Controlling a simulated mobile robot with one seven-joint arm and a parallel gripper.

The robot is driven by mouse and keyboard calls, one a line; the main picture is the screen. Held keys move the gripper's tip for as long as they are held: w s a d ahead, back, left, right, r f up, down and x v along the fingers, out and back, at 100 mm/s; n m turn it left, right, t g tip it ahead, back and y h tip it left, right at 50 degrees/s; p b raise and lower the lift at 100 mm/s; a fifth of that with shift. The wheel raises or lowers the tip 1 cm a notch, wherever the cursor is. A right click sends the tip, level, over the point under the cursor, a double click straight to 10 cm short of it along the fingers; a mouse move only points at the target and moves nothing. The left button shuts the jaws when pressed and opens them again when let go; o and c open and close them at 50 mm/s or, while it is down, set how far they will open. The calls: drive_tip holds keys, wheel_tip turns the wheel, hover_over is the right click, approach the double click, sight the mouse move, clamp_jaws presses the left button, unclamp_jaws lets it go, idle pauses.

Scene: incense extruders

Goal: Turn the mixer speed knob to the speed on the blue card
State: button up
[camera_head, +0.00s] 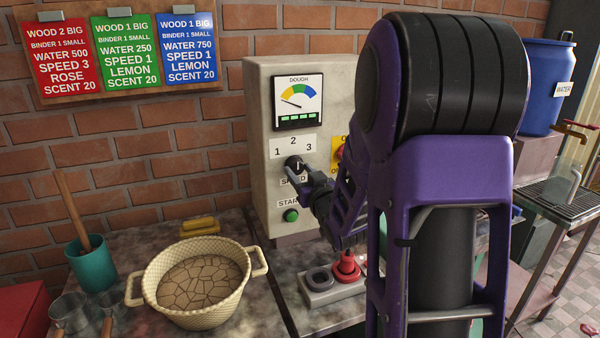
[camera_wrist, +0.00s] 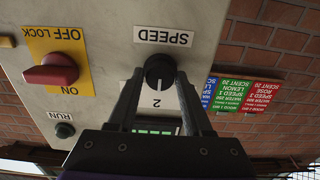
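The speed knob (camera_head: 293,164) is a round black knob on the mixer's pale panel, below the numbers 1, 2 and 3. In the wrist view, which is upside down, the knob (camera_wrist: 159,68) has a pale mark that appears to point at the 2. The blue card (camera_head: 187,50) on the wall board reads SPEED 1. My gripper (camera_wrist: 160,76) is open, with one finger on each side of the knob's near part. A gap shows between each finger and the knob. In the head view my arm hides part of the gripper.
A red switch on a yellow plate (camera_wrist: 55,70) and a dark RUN button (camera_wrist: 65,130) are beside the knob. A green start button (camera_head: 291,215) is below it. A dough gauge (camera_head: 298,101) is above. A basket (camera_head: 195,285) stands on the table at left.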

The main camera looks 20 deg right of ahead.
clamp_jaws()
drive_tip(key=shift+b, duration=0.45)
drive_tip(key=n+b, duration=0.2)
drive_tip(key=b, duration=0.1)
drive_tip(key=shift+f, duration=0.25)
drive_tip(key=shift+n+b, duration=0.8)
drive_tip(key=shift+b, duration=0.35)
drive_tip(key=shift+r+n+b, duration=0.25)
drive_tip(key=shift+n+b, duration=0.35)
drive_tip(key=shift+n, duration=0.6)
drive_tip(key=shift+r+n, duration=0.1)
drive_tip(key=shift+n, duration=1.3)
